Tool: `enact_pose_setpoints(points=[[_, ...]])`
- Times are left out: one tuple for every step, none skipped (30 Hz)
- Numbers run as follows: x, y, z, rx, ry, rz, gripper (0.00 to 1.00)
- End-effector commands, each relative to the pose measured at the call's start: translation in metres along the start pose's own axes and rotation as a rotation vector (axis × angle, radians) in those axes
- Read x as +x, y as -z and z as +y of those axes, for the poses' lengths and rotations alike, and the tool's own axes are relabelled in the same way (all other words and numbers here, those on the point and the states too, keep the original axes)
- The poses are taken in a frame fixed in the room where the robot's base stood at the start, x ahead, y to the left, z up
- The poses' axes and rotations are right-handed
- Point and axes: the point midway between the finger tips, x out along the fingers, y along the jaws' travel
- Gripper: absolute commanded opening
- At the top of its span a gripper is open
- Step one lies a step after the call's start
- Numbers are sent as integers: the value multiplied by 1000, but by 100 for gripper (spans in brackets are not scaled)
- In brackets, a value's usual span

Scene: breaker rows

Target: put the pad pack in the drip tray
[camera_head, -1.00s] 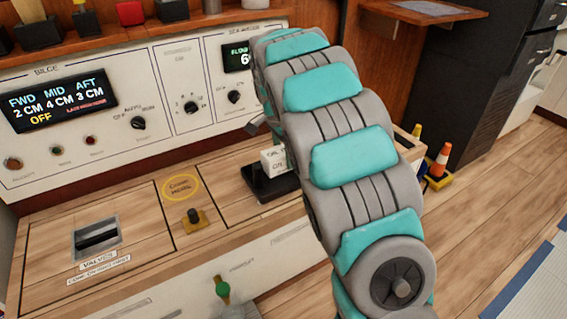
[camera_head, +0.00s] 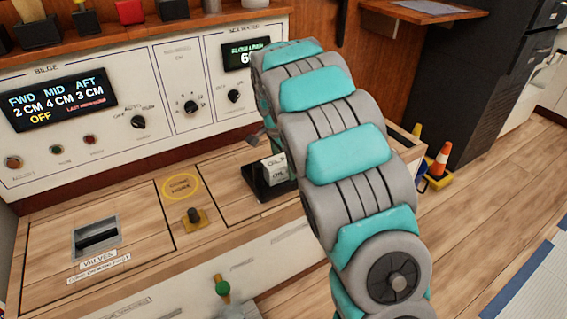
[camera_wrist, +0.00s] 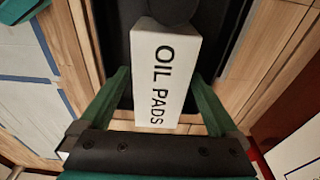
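The pad pack (camera_wrist: 165,80) is a white block lettered "OIL PADS" in the wrist view. In the head view the pack (camera_head: 276,170) shows as a small white block, partly hidden by my arm. The black drip tray (camera_head: 258,191) is on the wooden counter below it, and its dark floor (camera_wrist: 118,32) surrounds the pack in the wrist view. I cannot tell whether the pack's underside touches the tray.
A panel with displays and knobs (camera_head: 140,90) rises behind the counter. A small knob on a yellow base (camera_head: 194,218) and a valve recess (camera_head: 97,238) lie left of the tray. Orange cones (camera_head: 440,160) stand on the floor at right.

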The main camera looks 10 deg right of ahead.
Motion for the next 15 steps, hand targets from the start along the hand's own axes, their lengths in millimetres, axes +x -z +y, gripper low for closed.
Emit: enact_pose_setpoints(points=[[0,0,0,0,0,0,98],[0,0,0,0,0,0,98],[0,0,0,0,0,0,98],[0,0,0,0,0,0,98],[0,0,0,0,0,0,98],[0,0,0,0,0,0,98],[-1,0,0,0,0,0,98],[-2,0,0,0,0,0,98],[-4,1,0,0,1,0,98],[-6,1,-1,0,2,1,98],[-9,1,-1,0,3,1,98],[-14,1,-1,0,3,1,98],[-19,1,-1,0,2,1,98],[-24,1,0,0,1,0,98],[-31,1,0,0,2,1,98]])
